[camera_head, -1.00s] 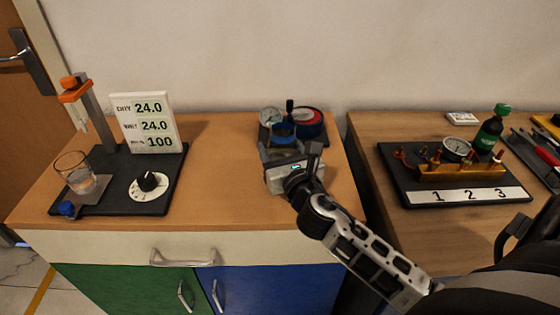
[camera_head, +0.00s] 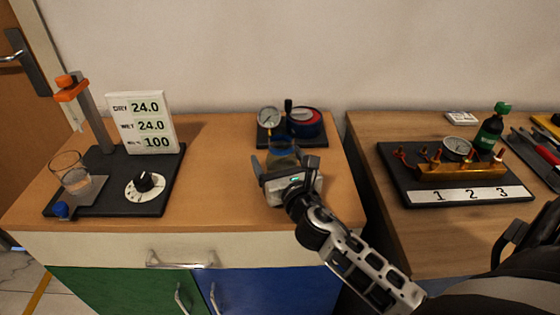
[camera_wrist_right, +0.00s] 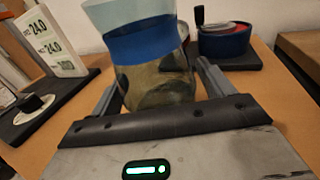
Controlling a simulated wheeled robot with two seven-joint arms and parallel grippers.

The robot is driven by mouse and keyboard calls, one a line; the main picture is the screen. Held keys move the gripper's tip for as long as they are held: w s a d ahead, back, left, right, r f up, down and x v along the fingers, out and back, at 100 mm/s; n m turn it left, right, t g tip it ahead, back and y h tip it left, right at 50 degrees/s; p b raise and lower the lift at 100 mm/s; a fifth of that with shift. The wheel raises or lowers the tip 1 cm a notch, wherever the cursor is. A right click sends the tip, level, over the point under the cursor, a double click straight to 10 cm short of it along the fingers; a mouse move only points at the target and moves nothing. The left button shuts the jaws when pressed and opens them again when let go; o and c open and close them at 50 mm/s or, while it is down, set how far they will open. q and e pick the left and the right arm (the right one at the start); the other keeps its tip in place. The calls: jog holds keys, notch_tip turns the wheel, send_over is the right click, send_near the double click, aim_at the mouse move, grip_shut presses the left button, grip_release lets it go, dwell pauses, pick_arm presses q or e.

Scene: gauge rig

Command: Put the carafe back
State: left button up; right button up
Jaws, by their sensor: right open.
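The carafe (camera_head: 283,152), a clear vessel with a blue band, is on the wooden cabinet top in front of the gauge base. It also shows in the right wrist view (camera_wrist_right: 147,48), upright, with a darker, see-through lower body. My right gripper (camera_head: 285,166) is open, with one finger on each side of the carafe. In the right wrist view the fingers stand beside its lower body; I cannot tell whether they touch it. Its foot is hidden behind the gripper. My left gripper is not in view.
A black base with a dial gauge (camera_head: 268,117) and a red-blue round device (camera_head: 304,122) stands behind the carafe. At left, a black stand board (camera_head: 118,200) holds a glass beaker (camera_head: 72,172), a knob and a readout sign (camera_head: 142,124). Cabinet top between is clear.

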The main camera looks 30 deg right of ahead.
jog(key=shift+r, duration=0.2)
jog(key=b+v, duration=0.1)
jog(key=v, duration=0.9)
jog(key=shift+s+a+f+b, duration=0.15)
jog(key=shift+s+f+b, duration=0.05)
jog(key=shift+s+b, duration=0.2)
jog(key=shift+s+a+r, duration=0.1)
jog(key=shift+s, duration=0.45)
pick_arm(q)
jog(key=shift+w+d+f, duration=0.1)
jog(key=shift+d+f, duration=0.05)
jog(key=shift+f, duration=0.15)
